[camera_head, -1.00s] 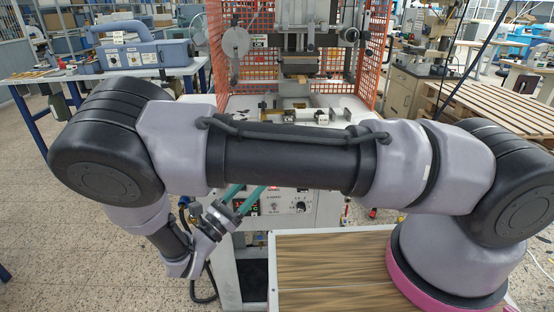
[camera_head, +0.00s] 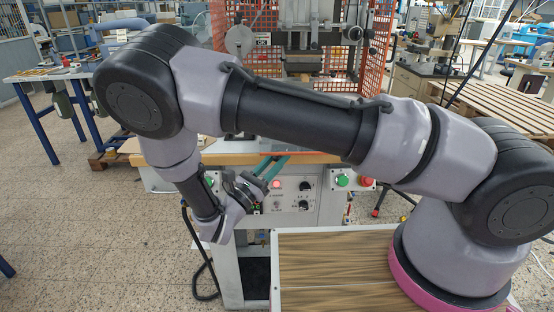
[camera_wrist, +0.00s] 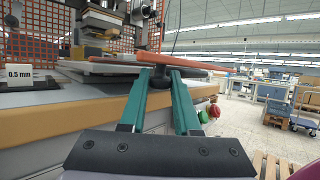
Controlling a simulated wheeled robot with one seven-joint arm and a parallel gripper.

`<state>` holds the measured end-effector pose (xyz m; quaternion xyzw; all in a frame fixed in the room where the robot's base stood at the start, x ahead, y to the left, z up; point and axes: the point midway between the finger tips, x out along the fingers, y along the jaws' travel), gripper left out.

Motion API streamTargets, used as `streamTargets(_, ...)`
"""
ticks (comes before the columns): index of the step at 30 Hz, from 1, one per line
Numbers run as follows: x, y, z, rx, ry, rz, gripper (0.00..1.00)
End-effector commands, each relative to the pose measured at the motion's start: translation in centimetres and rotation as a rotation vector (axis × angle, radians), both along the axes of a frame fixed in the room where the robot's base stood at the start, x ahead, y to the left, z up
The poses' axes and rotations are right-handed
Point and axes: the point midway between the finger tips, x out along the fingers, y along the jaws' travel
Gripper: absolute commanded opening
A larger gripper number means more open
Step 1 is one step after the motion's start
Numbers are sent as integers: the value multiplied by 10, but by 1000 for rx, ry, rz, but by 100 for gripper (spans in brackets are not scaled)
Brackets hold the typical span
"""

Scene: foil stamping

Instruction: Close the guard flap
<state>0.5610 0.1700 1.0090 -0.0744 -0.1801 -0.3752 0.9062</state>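The foil stamping press (camera_head: 307,35) stands behind my arm, with orange mesh guards (camera_head: 372,45) around it. In the wrist view a flat panel with an orange edge bar (camera_wrist: 205,65), apparently the guard flap, lies roughly level above the press's front edge. My gripper (camera_head: 275,165) has two separate teal fingers and reaches up to the front of the press. In the wrist view my gripper (camera_wrist: 160,72) has its fingertips just under the orange bar, with a dark rounded part between them. Contact is unclear. My arm hides much of the press bed in the head view.
A control panel with a green button (camera_head: 342,180) and a red button (camera_head: 366,182) is on the press front. A wood-topped surface (camera_head: 330,262) is below. A block marked 0.5 mm (camera_wrist: 20,73) sits on the bed. Floor at left is clear.

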Motion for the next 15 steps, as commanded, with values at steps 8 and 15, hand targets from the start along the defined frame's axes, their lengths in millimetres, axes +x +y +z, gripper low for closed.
streamTargets(8,0,0,0,0,0,0,0)
streamTargets(15,0,0,0,0,0,0,0)
